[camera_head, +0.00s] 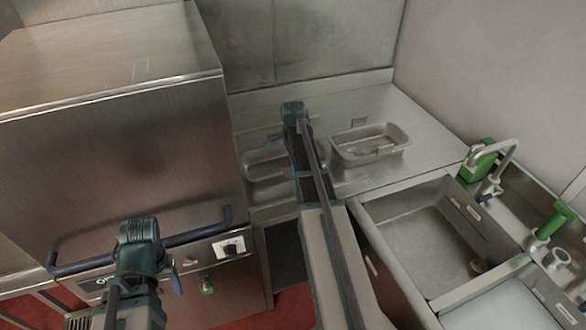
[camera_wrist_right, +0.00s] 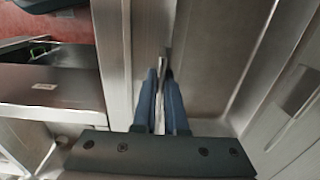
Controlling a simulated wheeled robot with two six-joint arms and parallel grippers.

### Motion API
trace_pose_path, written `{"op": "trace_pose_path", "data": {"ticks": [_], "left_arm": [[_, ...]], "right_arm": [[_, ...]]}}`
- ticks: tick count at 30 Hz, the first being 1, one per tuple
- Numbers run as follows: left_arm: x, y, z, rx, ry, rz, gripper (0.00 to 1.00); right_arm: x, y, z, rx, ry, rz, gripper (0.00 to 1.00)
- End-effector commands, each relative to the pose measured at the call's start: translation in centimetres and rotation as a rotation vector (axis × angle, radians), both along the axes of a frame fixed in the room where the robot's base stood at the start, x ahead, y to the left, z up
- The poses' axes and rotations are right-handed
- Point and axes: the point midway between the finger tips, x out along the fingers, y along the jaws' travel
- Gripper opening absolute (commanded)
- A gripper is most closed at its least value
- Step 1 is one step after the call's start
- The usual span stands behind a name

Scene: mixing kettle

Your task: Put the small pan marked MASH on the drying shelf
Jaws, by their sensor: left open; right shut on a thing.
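Two small grey metal pans stand on the steel counter in the head view. The left pan (camera_head: 262,172) is partly covered by my right arm; the right pan (camera_head: 385,153) is in full view, with a small tag on its far side. No lettering is readable, so I cannot tell which is marked MASH. My right gripper (camera_wrist_right: 160,92) is shut on a thin rim, apparently the left pan's near wall, with a grey basin beside it. In the head view its fingers are hidden. My left gripper (camera_head: 138,243) is open in front of the dishwasher, fingers not distinct.
A large steel dishwasher (camera_head: 115,130) with a blue bar handle stands at the left. A sink (camera_head: 415,240) lies at the right front, with a tap (camera_head: 503,155) and green items beside it. Bare counter (camera_head: 425,130) shows around the right pan. No drying shelf is identifiable.

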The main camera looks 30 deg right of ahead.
Motion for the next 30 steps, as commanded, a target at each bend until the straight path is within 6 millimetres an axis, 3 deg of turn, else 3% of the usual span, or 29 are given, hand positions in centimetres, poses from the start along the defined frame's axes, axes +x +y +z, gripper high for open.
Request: {"op": "trace_pose_path", "data": {"ticks": [1, 5, 6, 20, 30], "left_arm": [[0.0, 0.0, -0.1, 0.000, 0.000, 0.000, 0.61], [0.0, 0.0, -0.1, 0.000, 0.000, 0.000, 0.61], [0.0, 0.0, -0.1, 0.000, 0.000, 0.000, 0.61], [0.0, 0.0, 0.7, 0.000, 0.000, 0.000, 0.61], [0.0, 0.0, 4.6, 0.000, 0.000, -0.002, 0.61]], "right_arm": [[0.0, 0.0, -0.1, 0.000, 0.000, 0.000, 0.15], [0.0, 0.0, 0.0, 0.000, 0.000, 0.000, 0.39], [0.0, 0.0, 0.0, 0.000, 0.000, 0.000, 0.40], [0.0, 0.0, 0.7, 0.000, 0.000, 0.000, 0.40], [0.0, 0.0, 4.6, 0.000, 0.000, 0.000, 0.40]]}}
